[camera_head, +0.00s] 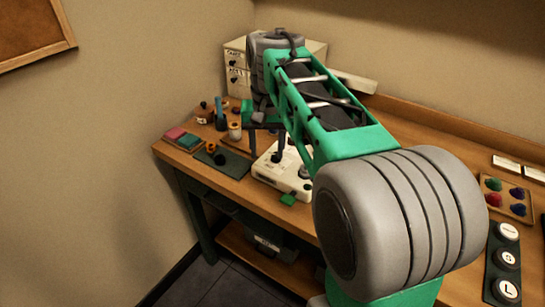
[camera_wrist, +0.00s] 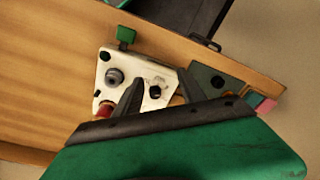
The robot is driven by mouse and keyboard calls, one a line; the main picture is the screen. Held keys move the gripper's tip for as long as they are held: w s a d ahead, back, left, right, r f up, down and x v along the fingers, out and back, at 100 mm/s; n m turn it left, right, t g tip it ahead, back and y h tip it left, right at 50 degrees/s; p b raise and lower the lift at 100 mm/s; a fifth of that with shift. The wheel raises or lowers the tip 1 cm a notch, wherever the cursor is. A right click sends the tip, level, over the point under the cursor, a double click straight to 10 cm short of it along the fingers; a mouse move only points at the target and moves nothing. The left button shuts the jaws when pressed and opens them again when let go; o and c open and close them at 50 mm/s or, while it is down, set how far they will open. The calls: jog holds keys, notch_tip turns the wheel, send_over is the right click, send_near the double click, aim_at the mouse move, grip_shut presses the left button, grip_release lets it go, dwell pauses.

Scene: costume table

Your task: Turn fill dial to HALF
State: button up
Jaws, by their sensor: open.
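A cream control box (camera_head: 268,170) stands on the wooden table below my gripper. It also shows in the wrist view (camera_wrist: 139,65). A grey round knob (camera_wrist: 115,76) and a smaller black knob (camera_wrist: 155,92) sit on its top face. The markings are too small to read, so I cannot tell which knob is the fill dial or where it points. My gripper (camera_wrist: 159,77) is open, with its two dark fingers apart above the box. The black knob shows between the fingers, and no contact is visible. A red part (camera_wrist: 105,110) is partly hidden by the left finger.
A green tab (camera_head: 288,199) juts from the box's front edge. A dark green mat (camera_head: 236,166) and pink and green blocks (camera_head: 180,137) lie to the left. A tray of coloured pieces (camera_head: 492,184) and a panel of lettered buttons (camera_head: 507,258) lie to the right.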

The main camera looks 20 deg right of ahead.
aim_at(276, 154)
jog(key=w+d+m, duration=0.1)
jog(key=w+d, duration=0.1)
jog(key=w, duration=0.1)
jog(key=w+d+m+g+b, duration=0.1)
jog(key=w+d, duration=0.1)
jog(key=shift+w+d+r, duration=0.1)
jog(key=shift+w+d, duration=0.3)
jog(key=shift+w+d+m, duration=0.1)
jog(key=shift+d+m, duration=0.05)
jog(key=shift+m, duration=0.15)
notch_tip(276, 154, down, 7)
jog(key=shift+f+b, duration=0.2)
jog(key=shift+b, duration=0.45)
grip_shut()
